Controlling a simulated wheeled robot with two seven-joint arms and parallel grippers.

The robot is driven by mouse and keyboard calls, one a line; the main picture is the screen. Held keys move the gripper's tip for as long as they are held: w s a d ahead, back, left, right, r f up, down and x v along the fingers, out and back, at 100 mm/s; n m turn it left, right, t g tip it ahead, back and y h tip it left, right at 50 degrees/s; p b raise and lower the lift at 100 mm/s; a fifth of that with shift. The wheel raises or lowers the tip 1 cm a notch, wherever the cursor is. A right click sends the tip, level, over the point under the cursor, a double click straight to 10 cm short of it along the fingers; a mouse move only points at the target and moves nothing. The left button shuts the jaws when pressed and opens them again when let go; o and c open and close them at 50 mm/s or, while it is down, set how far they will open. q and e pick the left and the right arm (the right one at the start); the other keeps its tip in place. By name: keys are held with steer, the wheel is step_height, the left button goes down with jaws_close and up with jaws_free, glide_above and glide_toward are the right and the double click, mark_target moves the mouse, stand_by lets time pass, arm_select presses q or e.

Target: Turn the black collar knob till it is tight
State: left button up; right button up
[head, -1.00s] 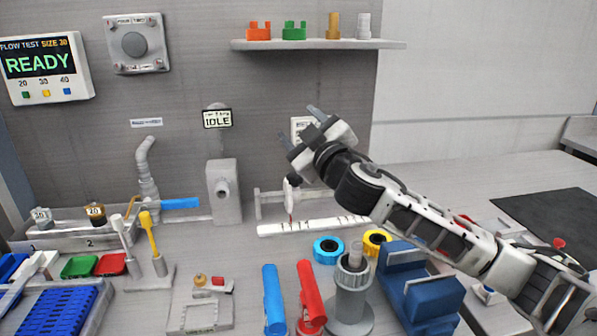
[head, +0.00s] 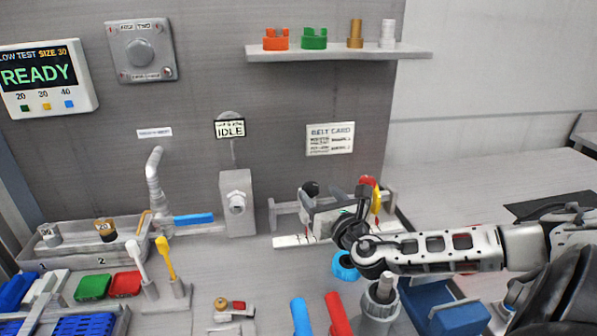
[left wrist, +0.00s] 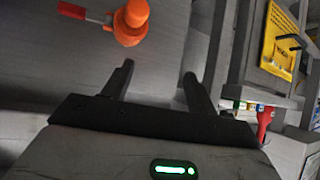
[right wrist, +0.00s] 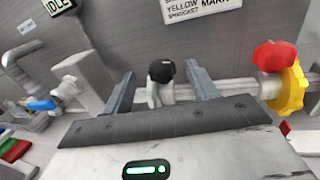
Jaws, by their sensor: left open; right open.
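The black collar knob (head: 311,188) sits on a pale post at the rail below the belt card. In the right wrist view the knob (right wrist: 161,71) is between my right gripper's fingertips in the picture, with space on both sides. My right gripper (head: 335,203) is open and points away toward the rail; the fingers do not touch the knob. How far it is in depth, I cannot tell. My left gripper (left wrist: 157,75) is open and empty in the left wrist view, and is not in the head view.
A red knob (right wrist: 274,56) and a yellow wheel (right wrist: 290,88) stand right of the black knob. A grey block with a nozzle (head: 237,203) is left of the rail. An orange part (left wrist: 131,21) lies beyond my left fingers. Blue and red cylinders stand in front.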

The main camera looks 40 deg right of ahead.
steer(key=p+x, duration=0.1)
steer(key=x, duration=0.6)
steer(key=shift+w+f, duration=0.15)
arm_select(q)
steer(key=shift+s+d+f+g, duration=0.1)
steer(key=shift+s+d+g, duration=0.3)
steer(key=shift+s+d, duration=0.6)
steer(key=shift+s+a, duration=0.1)
steer(key=shift+a, duration=0.05)
